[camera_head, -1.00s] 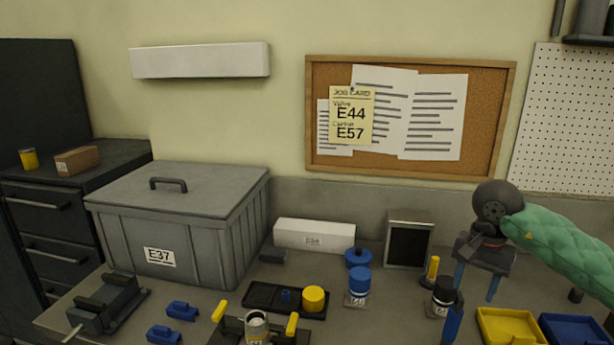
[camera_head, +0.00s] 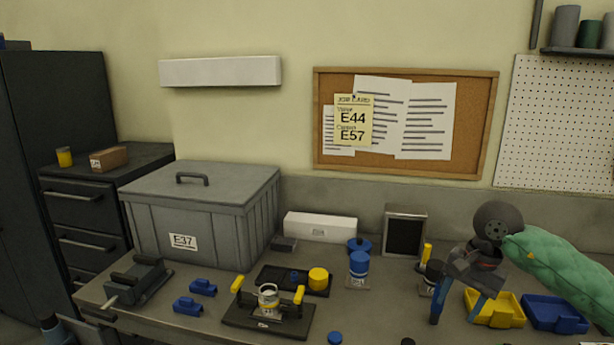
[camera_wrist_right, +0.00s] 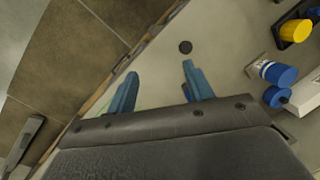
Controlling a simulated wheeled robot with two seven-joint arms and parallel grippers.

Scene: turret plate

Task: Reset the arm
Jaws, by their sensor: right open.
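My right gripper (camera_head: 455,312) hangs above the right part of the bench in the head view, its two blue fingers spread and pointing down. Its arm, in a green padded sleeve, comes in from the right. In the right wrist view the open fingers (camera_wrist_right: 158,88) have nothing between them, and the bench's front edge runs past them. My left gripper is not in view.
A fixture with yellow handles (camera_head: 268,318) holds a metal cylinder at the bench's front. A grey lidded crate (camera_head: 205,220) stands left.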

